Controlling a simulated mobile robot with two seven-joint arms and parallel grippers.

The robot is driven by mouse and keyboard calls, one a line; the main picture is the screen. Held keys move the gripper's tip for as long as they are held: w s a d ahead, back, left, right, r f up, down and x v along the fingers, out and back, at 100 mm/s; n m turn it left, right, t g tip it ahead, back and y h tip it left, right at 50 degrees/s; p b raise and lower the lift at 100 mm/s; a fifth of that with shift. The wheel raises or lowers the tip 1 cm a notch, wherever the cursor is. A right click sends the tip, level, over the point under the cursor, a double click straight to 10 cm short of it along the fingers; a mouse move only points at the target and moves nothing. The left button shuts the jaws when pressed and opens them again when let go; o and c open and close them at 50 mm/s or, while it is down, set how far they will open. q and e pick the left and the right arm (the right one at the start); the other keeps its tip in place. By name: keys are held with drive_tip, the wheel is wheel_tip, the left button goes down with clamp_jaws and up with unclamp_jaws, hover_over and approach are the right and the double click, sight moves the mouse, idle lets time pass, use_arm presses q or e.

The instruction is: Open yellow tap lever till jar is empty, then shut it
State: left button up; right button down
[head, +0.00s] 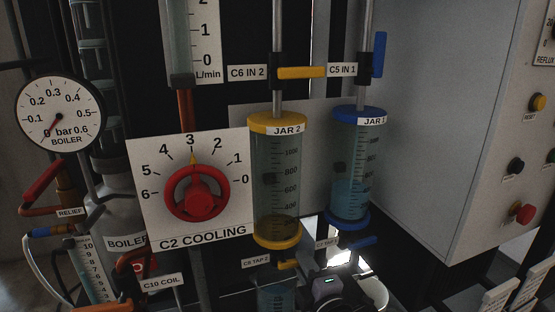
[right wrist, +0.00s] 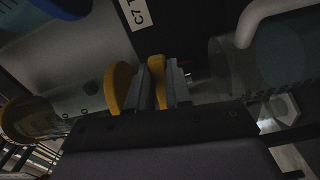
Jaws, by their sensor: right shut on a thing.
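Jar 2 (head: 275,185), with yellow caps and a scale, hangs in the middle of the head view; its liquid level is hard to make out. The yellow tap lever (head: 287,264) is below it, beside the C8 TAP 2 label. My right gripper (head: 304,268) is at this lever, with its body to the right and below. In the right wrist view the yellow lever (right wrist: 157,80) stands between the two grey fingers (right wrist: 161,85), which are shut on it. A clear vessel (head: 277,298) stands below the tap, partly cut off. My left gripper is not in view.
Jar 1 (head: 350,170), with blue caps and blue liquid, hangs close on the right. Its blue tap lever (head: 360,242) is just above my right arm. A yellow inlet lever (head: 302,72) lies level above jar 2. The red cooling knob (head: 197,193) is to the left.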

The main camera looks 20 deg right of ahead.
drive_tip(key=c, duration=1.5)
unclamp_jaws()
drive_tip(key=shift+a+r+n, duration=0.1)
drive_tip(key=shift+r+n, duration=0.4)
drive_tip(key=shift+n, duration=0.3)
drive_tip(key=o, duration=0.5)
drive_tip(key=shift+f, duration=0.2)
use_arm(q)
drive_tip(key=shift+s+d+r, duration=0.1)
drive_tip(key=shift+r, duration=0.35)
use_arm(e)
drive_tip(key=shift+o, duration=0.2)
use_arm(q)
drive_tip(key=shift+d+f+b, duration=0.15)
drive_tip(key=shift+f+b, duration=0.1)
drive_tip(key=shift+b, duration=0.2)
use_arm(e)
drive_tip(key=s, duration=0.7)
drive_tip(key=shift+a, duration=0.15)
drive_tip(key=shift+s+f, duration=0.1)
